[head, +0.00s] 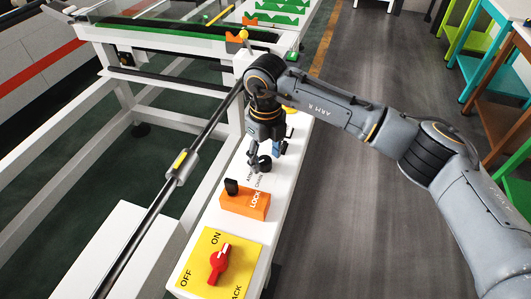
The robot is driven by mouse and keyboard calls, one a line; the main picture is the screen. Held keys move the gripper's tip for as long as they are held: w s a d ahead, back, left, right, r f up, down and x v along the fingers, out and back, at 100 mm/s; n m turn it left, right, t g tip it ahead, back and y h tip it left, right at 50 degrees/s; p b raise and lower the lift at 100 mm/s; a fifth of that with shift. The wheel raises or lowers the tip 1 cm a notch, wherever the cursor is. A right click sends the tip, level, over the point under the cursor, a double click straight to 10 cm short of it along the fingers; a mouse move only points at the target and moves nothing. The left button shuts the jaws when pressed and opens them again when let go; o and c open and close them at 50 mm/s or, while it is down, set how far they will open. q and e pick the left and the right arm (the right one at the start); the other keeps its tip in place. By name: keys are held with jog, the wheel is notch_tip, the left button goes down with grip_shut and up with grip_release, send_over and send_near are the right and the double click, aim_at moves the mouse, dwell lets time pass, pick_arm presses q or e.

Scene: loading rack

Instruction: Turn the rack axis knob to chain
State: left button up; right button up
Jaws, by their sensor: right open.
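The black rack axis knob (265,163) sits on the white control beam, beside small printed lettering that is only partly legible. My right gripper (256,166) points down over it, open, with its fingers beside the knob. I cannot tell whether the fingers touch it. The gripper and wrist hide part of the panel behind, so the knob's setting is unclear. My left gripper is not in view.
Nearer on the white beam (205,206) are an orange lock block (257,206) with a black handle (231,187) and a yellow panel (240,241) with a red on/off switch (219,259). A dark bar (151,215) runs along the left. Open floor (345,215) lies right.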

jog(key=shift+f, duration=0.3)
jog(key=c, duration=1.1)
jog(key=shift+f+n+b, duration=0.15)
jog(key=shift+n+b, duration=0.25)
jog(key=shift+b, duration=0.35)
jog(key=shift+c, duration=0.3)
jog(key=n+b, duration=0.4)
jog(key=b, duration=0.2)
jog(key=shift+w, duration=0.1)
jog(key=shift+n+b, duration=1.15)
jog(key=shift+n, duration=0.45)
jog(key=shift+r, duration=0.2)
jog(key=o, duration=1.2)
jog(key=shift+c, duration=0.2)
